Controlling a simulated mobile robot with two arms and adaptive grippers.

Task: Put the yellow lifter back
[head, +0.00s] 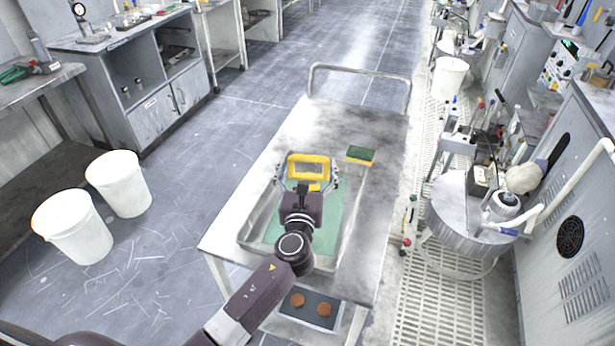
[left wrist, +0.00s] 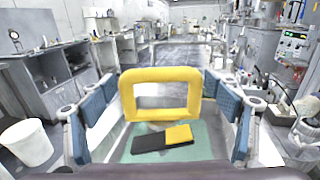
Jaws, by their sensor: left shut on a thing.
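The yellow lifter (head: 308,157) is a rectangular yellow loop. In the head view it shows at the far end of my left gripper (head: 307,176), above the tray with a green mat (head: 343,225). In the left wrist view the lifter (left wrist: 160,75) stands upright between the two blue-padded fingers of the left gripper (left wrist: 164,98), which is shut on it. A black and yellow block (left wrist: 162,138) shows below the loop, over the green mat; I cannot tell whether it belongs to the lifter. My right gripper is not in view.
The tray sits on a metal cart (head: 300,120) with a rail at its far end. A green and yellow sponge (head: 360,155) lies right of the lifter. A dark plate with two brown discs (head: 311,305) is low at the cart's near end. White buckets (head: 70,228) stand left.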

